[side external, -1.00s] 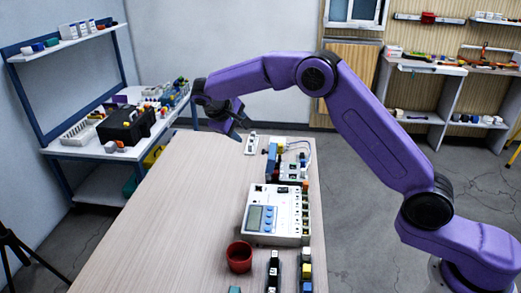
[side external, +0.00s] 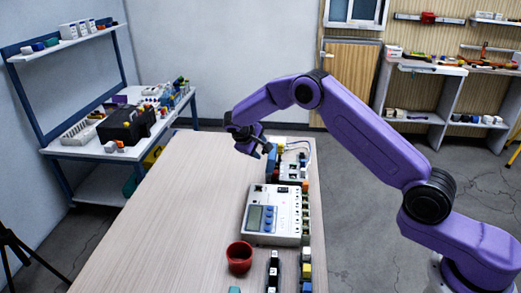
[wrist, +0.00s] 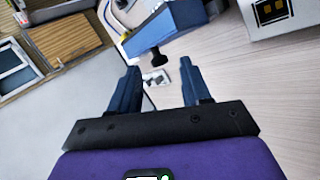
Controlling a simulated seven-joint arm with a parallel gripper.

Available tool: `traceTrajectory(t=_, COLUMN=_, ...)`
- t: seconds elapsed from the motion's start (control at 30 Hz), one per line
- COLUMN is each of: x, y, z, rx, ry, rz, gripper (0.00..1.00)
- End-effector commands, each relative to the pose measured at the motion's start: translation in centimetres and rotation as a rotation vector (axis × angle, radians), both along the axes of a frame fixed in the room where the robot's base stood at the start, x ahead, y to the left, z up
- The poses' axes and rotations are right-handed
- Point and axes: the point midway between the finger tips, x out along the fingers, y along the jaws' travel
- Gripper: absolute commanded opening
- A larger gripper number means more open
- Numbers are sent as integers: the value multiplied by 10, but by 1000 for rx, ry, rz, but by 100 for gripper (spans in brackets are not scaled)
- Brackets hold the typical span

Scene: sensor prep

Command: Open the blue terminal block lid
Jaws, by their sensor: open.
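The blue terminal block lid (side external: 271,163) stands at the far end of the table, at the left side of a white device with wires. In the wrist view the blue lid (wrist: 170,28) is at the top centre, with a black knob-like part (wrist: 158,58) sticking out towards my gripper. My gripper (side external: 264,152) is at the far end, close to the lid. In the wrist view my gripper (wrist: 160,72) is open and empty, its two dark blue fingers pointing towards the lid. The knob appears just beyond the gap between the fingertips; contact cannot be told.
A white meter box with a screen (side external: 274,213) stands nearer on the table, with a red cup (side external: 239,257) before it. A small white plate (wrist: 190,78) lies beyond my fingers. The table's left part (side external: 170,210) is clear. A side bench (side external: 100,150) stands left.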

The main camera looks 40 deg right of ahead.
Motion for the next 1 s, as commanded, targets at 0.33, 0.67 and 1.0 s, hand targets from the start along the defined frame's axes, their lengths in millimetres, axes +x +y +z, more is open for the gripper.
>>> traceTrajectory(t=0.33, x=4, y=-12, z=-14, rx=-1, ry=-1, rz=-1, gripper=48)
traceTrajectory(t=0.67, x=4, y=-12, z=-14, rx=-1, ry=-1, rz=-1, gripper=0)
traceTrajectory(t=1.0, x=8, y=-9, z=-16, rx=-35, ry=30, rz=1, gripper=0)
